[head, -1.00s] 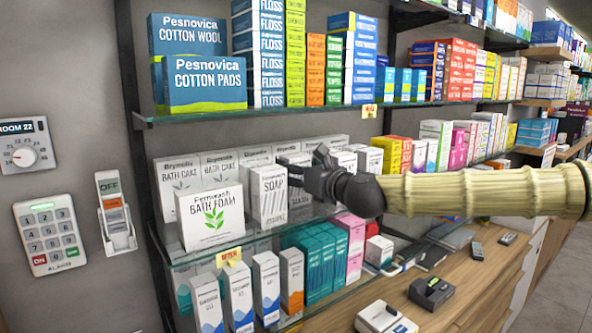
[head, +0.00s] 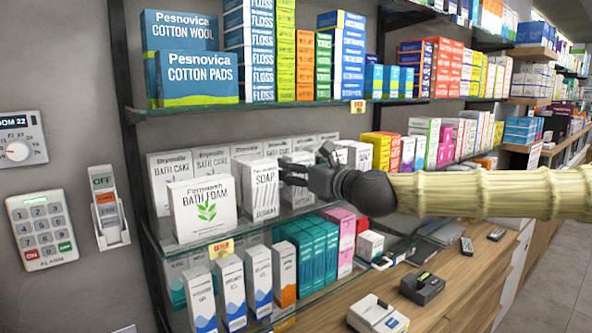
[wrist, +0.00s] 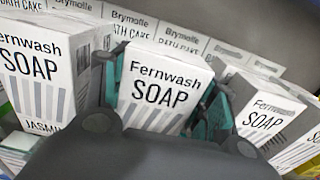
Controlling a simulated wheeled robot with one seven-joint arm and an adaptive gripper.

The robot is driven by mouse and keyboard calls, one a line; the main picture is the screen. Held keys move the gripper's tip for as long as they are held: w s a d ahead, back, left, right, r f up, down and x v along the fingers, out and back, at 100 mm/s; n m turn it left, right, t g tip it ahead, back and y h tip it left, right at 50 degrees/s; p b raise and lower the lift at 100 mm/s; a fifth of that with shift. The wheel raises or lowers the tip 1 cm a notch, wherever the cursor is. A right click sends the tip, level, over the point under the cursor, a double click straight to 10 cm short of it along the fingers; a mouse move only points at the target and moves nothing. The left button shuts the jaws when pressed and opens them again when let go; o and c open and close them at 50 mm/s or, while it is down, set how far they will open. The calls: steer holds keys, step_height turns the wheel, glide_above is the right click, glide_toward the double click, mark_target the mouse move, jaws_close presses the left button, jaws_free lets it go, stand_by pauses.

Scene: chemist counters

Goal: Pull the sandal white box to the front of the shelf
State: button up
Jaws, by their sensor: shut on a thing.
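My gripper (head: 298,172) reaches in from the right over the middle shelf. In the wrist view its fingers (wrist: 165,95) stand on both sides of a white box (wrist: 161,82) reading "Fernwash SOAP" with grey stripes, shut on it. The lower part of this box is hidden by my gripper, so its variety name cannot be read. In the head view it is mostly hidden behind the fingers. Another soap box (wrist: 42,75), reading "JASMIN", is at its left, and one more (wrist: 268,112) is at its right. The front-left soap box also shows in the head view (head: 262,192).
The glass shelf (head: 215,238) holds a bath foam box (head: 203,207) at front left and a row of bath cake boxes (head: 170,168) behind. Colourful boxes (head: 385,150) stand to the right. Another glass shelf (head: 300,108) lies above. A wooden counter (head: 335,295) lies below.

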steer(key=o, duration=1.1)
steer(key=v, duration=1.2)
steer(key=shift+d, duration=0.1)
